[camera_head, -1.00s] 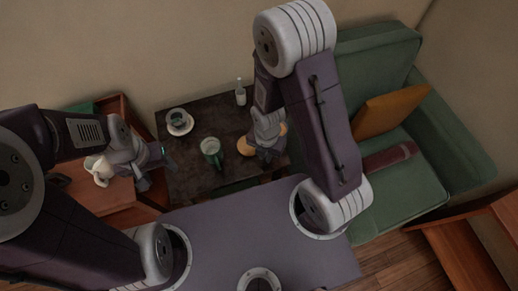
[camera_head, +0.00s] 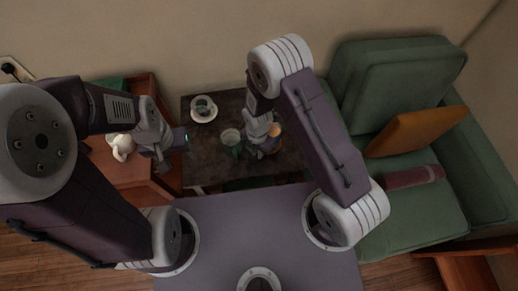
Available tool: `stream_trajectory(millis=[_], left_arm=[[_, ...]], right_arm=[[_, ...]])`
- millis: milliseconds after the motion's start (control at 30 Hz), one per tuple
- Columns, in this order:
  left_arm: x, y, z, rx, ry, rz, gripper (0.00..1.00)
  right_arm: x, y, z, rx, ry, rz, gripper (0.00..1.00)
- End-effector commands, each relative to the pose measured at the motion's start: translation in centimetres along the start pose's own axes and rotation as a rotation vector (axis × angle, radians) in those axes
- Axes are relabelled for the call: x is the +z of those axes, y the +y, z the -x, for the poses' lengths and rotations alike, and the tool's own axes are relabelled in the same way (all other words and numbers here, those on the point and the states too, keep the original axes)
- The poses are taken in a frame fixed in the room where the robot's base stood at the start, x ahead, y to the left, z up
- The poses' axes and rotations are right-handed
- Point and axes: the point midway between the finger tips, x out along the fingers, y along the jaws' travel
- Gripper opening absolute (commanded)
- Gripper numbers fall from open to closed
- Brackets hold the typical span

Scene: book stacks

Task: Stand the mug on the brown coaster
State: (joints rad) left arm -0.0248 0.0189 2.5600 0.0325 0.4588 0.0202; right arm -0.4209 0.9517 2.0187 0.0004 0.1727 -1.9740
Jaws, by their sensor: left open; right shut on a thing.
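A green mug (camera_head: 231,141) with a pale inside stands upright on the dark table (camera_head: 208,172). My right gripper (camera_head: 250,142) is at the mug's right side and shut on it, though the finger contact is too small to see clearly. A tan-orange rounded thing (camera_head: 276,130) lies on the table right of the mug, mostly hidden behind my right gripper. I cannot tell whether it is the brown coaster. My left gripper (camera_head: 174,150) is open and empty, left of the table's edge, near the wooden side table.
A small cup on a white saucer (camera_head: 204,109) stands at the table's back left. A wooden side table (camera_head: 133,172) with a pale object (camera_head: 121,147) is on the left. A green sofa (camera_head: 407,200) with an orange cushion (camera_head: 417,131) is on the right.

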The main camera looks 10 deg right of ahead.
Motion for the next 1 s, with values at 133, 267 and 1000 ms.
stream_trajectory(millis=[133, 267, 1000], left_arm=[[0.0, 0.0, -0.2, 0.0, 0.0, 0.0, 0.64], [0.0, 0.0, -0.2, 0.0, 0.0, 0.0, 0.64], [-0.1, 0.0, 0.5, 0.0, 0.0, 0.0, 0.64]], right_arm=[[0.0, 0.1, -1.0, 0.002, -0.001, 0.0, 0.0], [0.1, 0.1, -1.0, 0.003, -0.001, 0.0, 0.0], [0.1, 0.1, 1.6, 0.005, -0.002, 0.0, 0.35]])
